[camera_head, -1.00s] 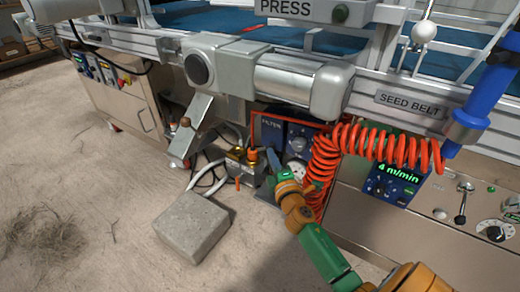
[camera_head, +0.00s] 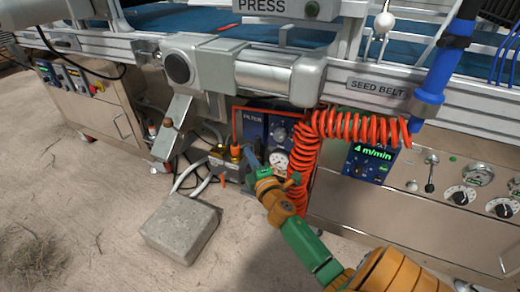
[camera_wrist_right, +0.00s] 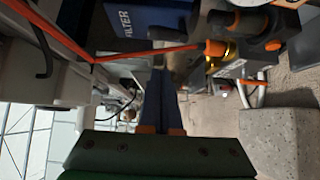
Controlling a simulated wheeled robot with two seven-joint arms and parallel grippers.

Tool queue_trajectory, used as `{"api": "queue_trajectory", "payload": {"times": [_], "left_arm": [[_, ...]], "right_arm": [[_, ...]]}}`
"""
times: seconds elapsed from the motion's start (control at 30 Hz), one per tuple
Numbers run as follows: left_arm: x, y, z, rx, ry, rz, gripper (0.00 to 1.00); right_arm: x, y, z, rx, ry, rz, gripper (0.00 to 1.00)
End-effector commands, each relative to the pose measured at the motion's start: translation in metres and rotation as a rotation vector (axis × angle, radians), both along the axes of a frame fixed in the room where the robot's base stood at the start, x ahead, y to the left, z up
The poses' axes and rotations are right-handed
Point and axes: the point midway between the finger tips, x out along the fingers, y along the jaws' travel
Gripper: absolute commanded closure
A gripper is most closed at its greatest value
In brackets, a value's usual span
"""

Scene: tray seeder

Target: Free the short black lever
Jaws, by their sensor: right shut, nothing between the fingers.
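My right gripper (camera_head: 251,156) reaches in low beside the blue filter box (camera_head: 253,128), close to the right of an orange-capped brass fitting (camera_head: 236,151). Its dark blue fingers are together with nothing between them; they also show in the right wrist view (camera_wrist_right: 161,88). In that view a short, dark, rounded lever-like piece (camera_wrist_right: 176,33) lies just beyond the fingertips; contact cannot be told. A second black piece (camera_wrist_right: 225,22) stands beside the orange collar (camera_wrist_right: 214,47). I cannot tell for sure which is the short black lever. My left gripper is not in view.
A grey motor housing (camera_head: 275,75) overhangs. Floor at left is mostly clear.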

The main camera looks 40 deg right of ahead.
Motion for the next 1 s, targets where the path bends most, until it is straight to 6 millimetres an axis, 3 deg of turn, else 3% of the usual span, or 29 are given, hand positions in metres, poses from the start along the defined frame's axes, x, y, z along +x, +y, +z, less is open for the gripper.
{"api": "queue_trajectory", "payload": {"times": [0.5, 0.6, 0.67, 0.8, 1.0], "left_arm": [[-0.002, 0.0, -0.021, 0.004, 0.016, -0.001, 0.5], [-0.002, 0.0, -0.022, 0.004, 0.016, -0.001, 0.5], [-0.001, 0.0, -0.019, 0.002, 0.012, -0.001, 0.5], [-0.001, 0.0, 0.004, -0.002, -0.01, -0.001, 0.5], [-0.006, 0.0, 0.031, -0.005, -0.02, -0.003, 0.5]], "right_arm": [[-0.085, 0.02, -0.001, 0.002, 0.002, 0.0, 1.0], [-0.094, 0.022, -0.002, 0.001, 0.004, -0.003, 1.0], [-0.09, 0.027, -0.01, 0.013, 0.018, -0.031, 1.0], [-0.062, 0.057, -0.03, 0.033, 0.069, -0.214, 1.0], [-0.055, 0.085, -0.002, 0.003, 0.002, -0.404, 1.0]]}}
